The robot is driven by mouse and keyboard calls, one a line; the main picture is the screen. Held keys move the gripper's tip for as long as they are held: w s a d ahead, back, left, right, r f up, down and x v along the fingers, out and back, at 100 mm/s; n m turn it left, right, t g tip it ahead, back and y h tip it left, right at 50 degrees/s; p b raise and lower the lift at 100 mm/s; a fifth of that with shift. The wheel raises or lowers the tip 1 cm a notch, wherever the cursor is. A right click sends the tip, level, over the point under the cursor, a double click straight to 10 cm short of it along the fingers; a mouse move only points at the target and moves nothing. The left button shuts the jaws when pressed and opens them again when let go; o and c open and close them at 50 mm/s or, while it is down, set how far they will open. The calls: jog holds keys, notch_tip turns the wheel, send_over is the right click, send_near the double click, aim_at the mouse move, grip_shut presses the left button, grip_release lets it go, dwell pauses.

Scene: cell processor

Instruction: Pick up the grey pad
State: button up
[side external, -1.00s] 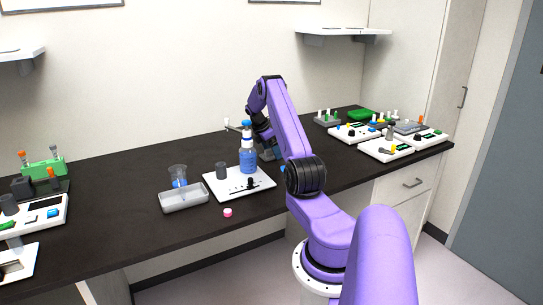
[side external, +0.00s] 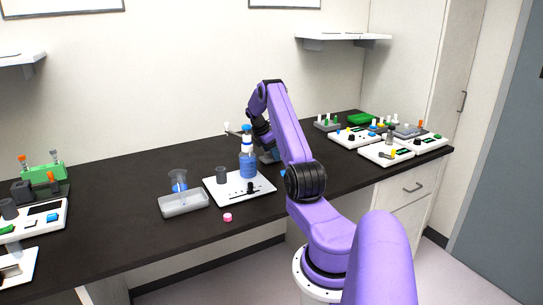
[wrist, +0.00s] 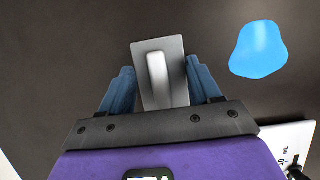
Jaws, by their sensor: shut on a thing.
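The grey pad (wrist: 173,48) is a flat grey rectangle with a pale raised grip bar (wrist: 157,70) along its middle. In the wrist view it lies between the two blue fingers of my gripper (wrist: 160,80), which is shut on it. The lower end of the pad is hidden by the gripper body. In the side view my gripper is low over the dark bench, behind and to the right of the blue bottle, mostly hidden by my arm. How far the pad is from the bench I cannot tell.
A glossy blue patch (wrist: 258,50) lies right of the pad. A white platform (side external: 225,190) carries a bottle of blue liquid (side external: 247,165) and a dark grey cylinder (side external: 221,175). A tray (side external: 183,205) and beaker stand farther left. Devices (side external: 385,152) crowd the right end.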

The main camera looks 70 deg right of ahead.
notch_tip(320, 180, up, 2)
jog(key=shift+r, duration=0.25)
jog(key=s+a+r, duration=0.6)
jog(key=a+r, duration=0.3)
jog(key=a, duration=0.3)
jog(key=shift+s+a+r, duration=0.2)
jog(key=shift+a+r, duration=0.05)
